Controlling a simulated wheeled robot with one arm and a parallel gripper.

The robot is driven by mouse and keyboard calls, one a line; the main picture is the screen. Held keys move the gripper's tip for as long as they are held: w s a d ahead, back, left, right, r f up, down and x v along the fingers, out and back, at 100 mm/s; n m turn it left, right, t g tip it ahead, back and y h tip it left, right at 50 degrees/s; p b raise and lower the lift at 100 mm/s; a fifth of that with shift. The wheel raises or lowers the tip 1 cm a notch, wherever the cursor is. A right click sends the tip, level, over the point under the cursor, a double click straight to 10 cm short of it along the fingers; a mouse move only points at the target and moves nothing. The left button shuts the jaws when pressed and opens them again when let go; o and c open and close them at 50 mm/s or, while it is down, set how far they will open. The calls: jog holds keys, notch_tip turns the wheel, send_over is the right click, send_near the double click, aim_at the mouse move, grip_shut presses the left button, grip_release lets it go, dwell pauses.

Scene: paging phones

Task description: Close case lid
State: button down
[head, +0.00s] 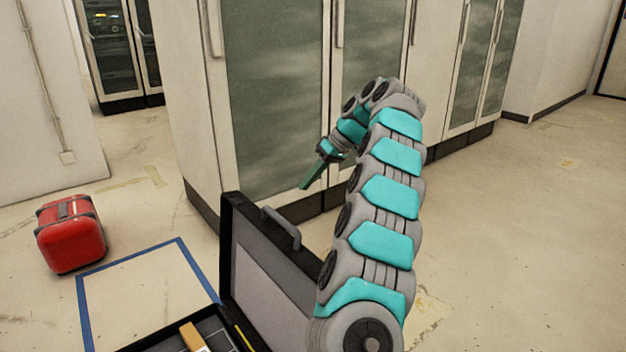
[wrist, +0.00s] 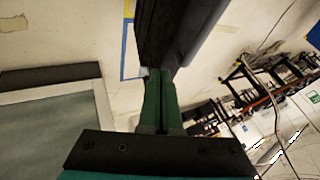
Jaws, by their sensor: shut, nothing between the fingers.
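The black case stands open in the head view, its lid (head: 262,262) raised upright with a grey inner panel and a handle (head: 281,228) on its outer side. The case base (head: 150,343) is at the bottom edge, partly cut off. My gripper (head: 306,186) is above and behind the raised lid, pointing down and to the left, apart from the handle in that view. In the wrist view, my gripper's green fingers (wrist: 160,85) are together with nothing between them. A dark slab, likely the lid (wrist: 180,35), lies just beyond the fingertips; I cannot tell whether they touch.
Inside the case is an orange-brown item (head: 194,337). A red box (head: 70,233) stands on the floor at left. Blue tape (head: 130,258) marks the floor beside the case. Tall glass-door cabinets (head: 270,100) stand close behind my gripper. Floor at right is clear.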

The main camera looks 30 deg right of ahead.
jog(key=a+f, duration=0.4)
jog(key=a, duration=0.3)
jog(key=shift+w+f, duration=0.35)
jog(key=shift+w, duration=0.05)
jog(key=shift+a, duration=0.15)
dwell(0.3)
